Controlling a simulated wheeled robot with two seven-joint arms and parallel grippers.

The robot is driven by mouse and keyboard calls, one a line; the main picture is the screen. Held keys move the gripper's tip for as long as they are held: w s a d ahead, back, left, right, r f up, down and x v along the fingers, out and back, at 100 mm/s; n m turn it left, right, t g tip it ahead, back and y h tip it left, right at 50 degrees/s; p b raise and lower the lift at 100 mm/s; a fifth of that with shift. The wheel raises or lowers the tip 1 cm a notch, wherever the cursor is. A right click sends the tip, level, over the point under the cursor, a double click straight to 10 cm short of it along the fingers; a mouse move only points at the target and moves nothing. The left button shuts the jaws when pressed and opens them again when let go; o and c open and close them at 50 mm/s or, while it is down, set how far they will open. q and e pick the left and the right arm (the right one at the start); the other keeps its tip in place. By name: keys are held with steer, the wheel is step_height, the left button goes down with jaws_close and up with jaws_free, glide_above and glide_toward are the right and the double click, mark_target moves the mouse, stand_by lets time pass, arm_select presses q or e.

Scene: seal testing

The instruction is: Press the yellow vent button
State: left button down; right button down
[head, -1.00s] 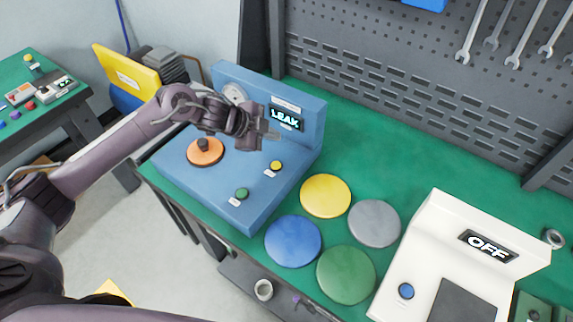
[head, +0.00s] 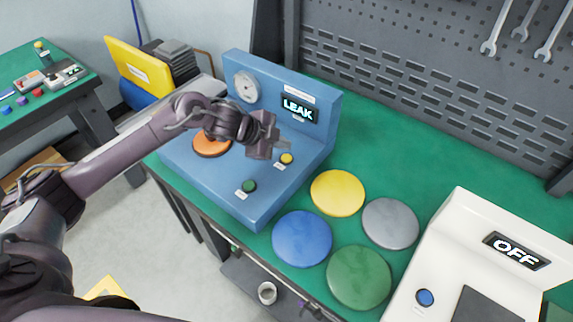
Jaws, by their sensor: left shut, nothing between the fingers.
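The yellow vent button (head: 286,158) is a small round button on the flat deck of the blue seal tester (head: 240,205). A green button (head: 249,186) sits nearer the deck's front edge. The tester's screen (head: 299,109) reads LEAK, and a round gauge (head: 246,86) is on its upright panel. An orange disc (head: 212,145) lies on the deck, partly hidden behind my left arm. My left gripper (head: 284,147) is shut and empty, with its tips just above and behind the yellow button in the picture. I cannot tell whether they touch it. My right gripper is not in view.
Yellow (head: 337,193), grey (head: 390,223), blue (head: 302,238) and green (head: 359,277) discs lie on the green bench right of the tester. A white machine (head: 455,240) reading OFF stands at the right. Wrenches hang on the pegboard (head: 400,60) behind.

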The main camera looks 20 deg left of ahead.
arm_select(q)
steer(key=shift+f+b, duration=0.3)
steer(key=shift+f, duration=0.6)
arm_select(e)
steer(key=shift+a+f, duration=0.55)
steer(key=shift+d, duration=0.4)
arm_select(q)
steer(key=shift+f, duration=0.15)
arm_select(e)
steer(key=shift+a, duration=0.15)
arm_select(q)
steer(key=shift+f, duration=0.3)
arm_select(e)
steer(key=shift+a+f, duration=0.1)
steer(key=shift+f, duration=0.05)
arm_select(q)
steer(key=shift+f+b, duration=0.35)
steer(key=shift+f, duration=0.05)
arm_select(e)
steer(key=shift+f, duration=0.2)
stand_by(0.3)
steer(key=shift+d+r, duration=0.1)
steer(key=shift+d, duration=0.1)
arm_select(q)
steer(key=shift+r+p, duration=0.8)
steer(key=shift+p, duration=0.05)
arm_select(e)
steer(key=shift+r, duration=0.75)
